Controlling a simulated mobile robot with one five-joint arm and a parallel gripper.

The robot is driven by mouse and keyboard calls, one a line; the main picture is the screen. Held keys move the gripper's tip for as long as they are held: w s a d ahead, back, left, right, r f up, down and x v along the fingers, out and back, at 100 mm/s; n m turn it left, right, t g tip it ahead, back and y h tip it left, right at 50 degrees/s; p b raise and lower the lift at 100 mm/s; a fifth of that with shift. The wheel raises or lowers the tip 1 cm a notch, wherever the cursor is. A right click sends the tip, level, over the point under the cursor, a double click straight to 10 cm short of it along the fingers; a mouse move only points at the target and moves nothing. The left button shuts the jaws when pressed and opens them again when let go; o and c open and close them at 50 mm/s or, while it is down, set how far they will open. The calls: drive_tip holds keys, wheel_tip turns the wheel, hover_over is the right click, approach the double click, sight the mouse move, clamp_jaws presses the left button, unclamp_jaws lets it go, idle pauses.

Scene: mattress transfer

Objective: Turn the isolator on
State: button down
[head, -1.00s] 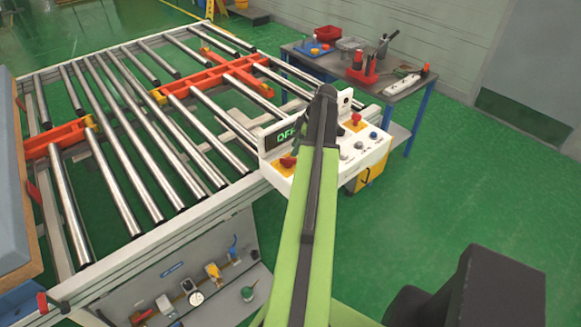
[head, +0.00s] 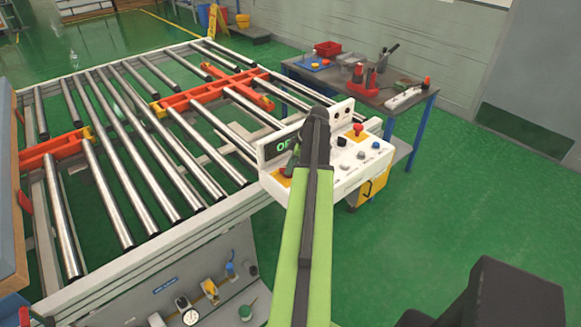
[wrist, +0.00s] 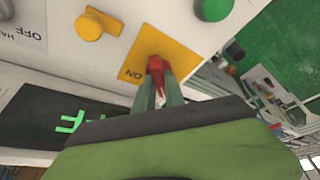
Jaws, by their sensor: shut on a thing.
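The isolator is a red handle (wrist: 155,64) on a yellow plate (wrist: 148,45) in the wrist view, with the word ON printed beside it. My gripper (wrist: 159,88) is shut on this red handle, its two green fingers on either side, hiding part of it. In the head view the red handle (head: 285,172) shows at the left end of the white control panel (head: 338,182), with my gripper (head: 292,165) at it. The dark display (head: 276,147) shows green letters, OF, with the rest hidden by my arm. It also shows in the wrist view (wrist: 40,115).
A red mushroom button (head: 358,128) stands on the panel's right part, with a black knob (head: 341,141) and small buttons near it. The roller conveyor (head: 150,215) lies to the left. A workbench (head: 412,103) with tools stands behind. The green floor at right is clear.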

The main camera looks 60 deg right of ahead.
drive_tip(key=shift+d, duration=0.1)
drive_tip(key=shift+s+m, duration=0.1)
drive_tip(key=shift+m, duration=0.2)
drive_tip(key=shift+a+m, duration=0.2)
drive_tip(key=shift+m, duration=0.1)
drive_tip(key=m+h, duration=0.1)
drive_tip(key=m, duration=0.2)
drive_tip(key=shift+a+h, duration=0.15)
drive_tip(key=shift+h, duration=0.15)
drive_tip(key=m+h, duration=0.1)
drive_tip(key=m, duration=0.3)
drive_tip(key=shift+a+m+h, duration=0.1)
drive_tip(key=shift+m+h, duration=0.3)
drive_tip(key=m+h, duration=0.1)
drive_tip(key=m, duration=0.3)
drive_tip(key=shift+g, duration=0.3)
drive_tip(key=shift+w+m+g+h, duration=0.1)
drive_tip(key=shift+m+g+h, duration=0.3)
drive_tip(key=shift+m, duration=0.85)
drive_tip(key=shift+w+m+g+h, duration=0.1)
drive_tip(key=shift+m+g+h, duration=0.25)
drive_tip(key=shift+m, duration=0.9)
